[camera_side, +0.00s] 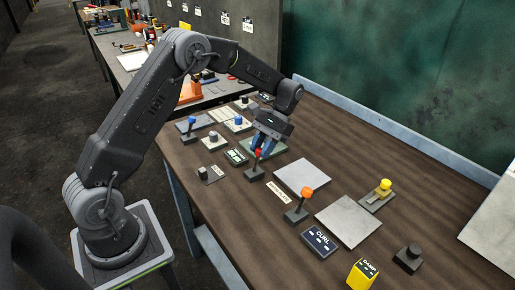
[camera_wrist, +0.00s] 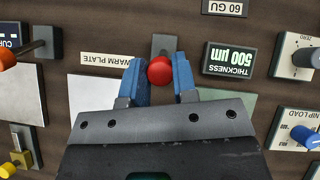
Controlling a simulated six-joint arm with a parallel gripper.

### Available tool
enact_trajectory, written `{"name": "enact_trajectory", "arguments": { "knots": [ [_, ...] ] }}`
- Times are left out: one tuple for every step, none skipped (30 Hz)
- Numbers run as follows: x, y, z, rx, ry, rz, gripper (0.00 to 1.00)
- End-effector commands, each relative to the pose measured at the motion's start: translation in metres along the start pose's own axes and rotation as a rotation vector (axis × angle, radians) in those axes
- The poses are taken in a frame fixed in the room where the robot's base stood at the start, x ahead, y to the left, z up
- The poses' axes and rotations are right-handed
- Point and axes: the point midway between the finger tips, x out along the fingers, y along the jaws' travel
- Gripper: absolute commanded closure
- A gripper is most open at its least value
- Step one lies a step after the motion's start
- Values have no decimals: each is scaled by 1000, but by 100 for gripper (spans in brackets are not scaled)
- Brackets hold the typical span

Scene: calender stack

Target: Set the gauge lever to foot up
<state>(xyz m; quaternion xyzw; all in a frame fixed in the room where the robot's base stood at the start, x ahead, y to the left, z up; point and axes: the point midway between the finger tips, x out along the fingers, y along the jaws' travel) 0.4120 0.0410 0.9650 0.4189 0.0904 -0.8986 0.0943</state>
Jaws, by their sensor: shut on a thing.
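A lever with a red ball knob (camera_side: 258,152) rises from a small dark base (camera_side: 255,174) near the middle of the bench. The red knob also shows in the wrist view (camera_wrist: 160,70), with part of its grey base (camera_wrist: 164,43) beyond it. My gripper (camera_side: 261,147) reaches down to it, with its blue fingers (camera_wrist: 160,78) shut on either side of the knob. The lever's stem is mostly hidden, so I cannot tell its exact tilt. A display reading THICKNESS 500 µm (camera_wrist: 230,58) stands right beside the lever in the wrist view.
A lever with an orange knob (camera_side: 306,192) and a CURL display (camera_side: 319,240) stand to the right. Two grey plates (camera_side: 302,177) (camera_side: 348,220) lie flat nearby. A blue-knobbed lever (camera_side: 191,121) is at left; a 60 GU display (camera_wrist: 225,8) sits near the red lever.

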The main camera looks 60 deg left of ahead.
Motion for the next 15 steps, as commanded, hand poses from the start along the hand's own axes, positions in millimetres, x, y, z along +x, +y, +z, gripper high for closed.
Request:
{"name": "enact_trajectory", "arguments": {
  "knots": [
    [-1, 1, -2, -1, -16, -4, 100],
    [-1, 1, -3, -2, -25, -6, 100],
    [-1, 1, -4, -3, -35, -9, 100],
    [-2, 1, -4, -3, -43, -11, 100],
    [-2, 1, -4, -4, -49, -12, 100],
    [-2, 2, -5, -5, -55, -14, 100],
    [-2, 2, -5, -5, -59, -15, 100],
    [-2, 2, -5, -6, -63, -16, 100],
    [-2, 2, -5, -6, -66, -17, 100],
    [-2, 2, -5, -6, -68, -17, 100],
    [-2, 2, -6, -6, -69, -18, 100],
    [-2, 2, -6, -6, -70, -18, 100],
    [-2, 2, -6, -6, -70, -18, 100],
    [-2, 2, -6, -6, -70, -18, 100],
    [-2, 2, -6, -6, -70, -17, 100]
  ]
}}
